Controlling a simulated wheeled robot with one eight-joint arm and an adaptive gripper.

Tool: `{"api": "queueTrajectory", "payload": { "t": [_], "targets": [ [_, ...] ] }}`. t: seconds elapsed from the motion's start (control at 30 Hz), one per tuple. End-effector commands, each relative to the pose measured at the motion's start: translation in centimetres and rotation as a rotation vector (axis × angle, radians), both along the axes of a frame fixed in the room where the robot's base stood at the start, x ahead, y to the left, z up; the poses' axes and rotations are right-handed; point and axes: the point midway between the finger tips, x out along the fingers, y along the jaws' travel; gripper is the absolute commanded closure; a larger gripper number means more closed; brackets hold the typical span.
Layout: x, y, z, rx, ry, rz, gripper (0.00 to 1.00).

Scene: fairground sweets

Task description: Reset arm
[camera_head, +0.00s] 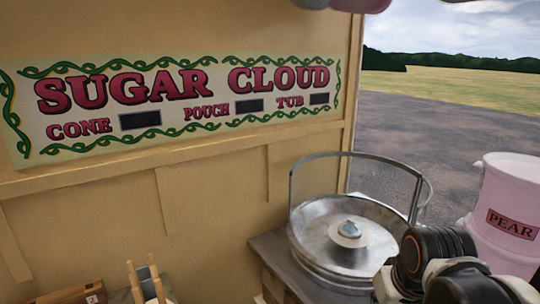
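Part of my arm shows at the lower right, in front of the machine stand and the pink bucket. Its dark joints and pale links run out of the bottom edge. My gripper is not in view, so its fingers and anything in them cannot be seen.
A round metal candy-floss machine (318,236) with a curved guard stands on a counter (268,246). A pink bucket (500,200) labelled PEAR stands at right. Wooden sticks (153,280) and a brown box (75,294) are at lower left. A SUGAR CLOUD sign (215,118) hangs on the wall.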

Motion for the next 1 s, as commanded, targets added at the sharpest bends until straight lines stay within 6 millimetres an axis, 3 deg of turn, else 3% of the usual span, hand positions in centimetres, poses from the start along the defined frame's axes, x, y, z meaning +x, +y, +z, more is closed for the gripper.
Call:
{"api": "queueTrajectory", "payload": {
  "t": [0.4, 1.0],
  "targets": [
    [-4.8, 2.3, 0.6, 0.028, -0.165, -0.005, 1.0],
    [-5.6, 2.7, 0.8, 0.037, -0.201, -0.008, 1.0]
  ]
}}
